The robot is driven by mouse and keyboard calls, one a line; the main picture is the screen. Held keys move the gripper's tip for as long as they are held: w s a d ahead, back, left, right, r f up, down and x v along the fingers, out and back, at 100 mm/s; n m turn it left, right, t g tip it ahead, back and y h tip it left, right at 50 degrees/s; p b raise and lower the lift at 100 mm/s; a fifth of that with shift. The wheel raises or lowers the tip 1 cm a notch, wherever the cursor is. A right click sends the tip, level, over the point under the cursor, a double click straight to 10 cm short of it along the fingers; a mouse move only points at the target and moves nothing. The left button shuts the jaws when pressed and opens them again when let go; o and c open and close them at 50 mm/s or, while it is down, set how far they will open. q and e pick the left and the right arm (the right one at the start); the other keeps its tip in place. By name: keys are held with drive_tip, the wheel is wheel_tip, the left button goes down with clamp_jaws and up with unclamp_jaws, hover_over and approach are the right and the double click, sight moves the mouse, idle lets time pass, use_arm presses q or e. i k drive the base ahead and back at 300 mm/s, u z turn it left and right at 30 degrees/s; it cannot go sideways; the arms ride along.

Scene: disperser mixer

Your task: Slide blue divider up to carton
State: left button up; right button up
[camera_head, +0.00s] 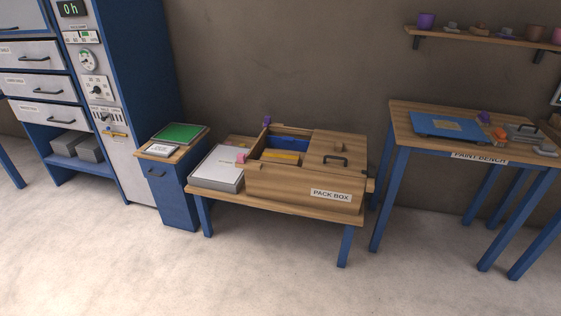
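A wooden box labelled PACK BOX (285,184) stands on a low wooden table with blue legs. Its left part is open and its right part is covered by a wooden lid with a dark handle. A blue piece (288,143), which looks like the divider, shows inside the opening near the back. A yellow piece (281,157) lies in front of it, lower in the box; I cannot tell whether it is the carton. The box floor and any gap between the two are hidden by the front wall. Neither of my grippers is in view.
A white-topped grey box (217,169) sits left of the pack box, with a pink block (241,157) at the pack box's left edge. A blue cabinet (174,189) stands left, the paint bench (400,122) right. The floor in front (270,275) is clear.

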sight(286, 143)
drive_tip(key=u, duration=0.45)
drive_tip(key=i, duration=1.25)
drive_tip(key=z, duration=0.25)
drive_tip(key=i, duration=0.95)
drive_tip(key=z, duration=0.85)
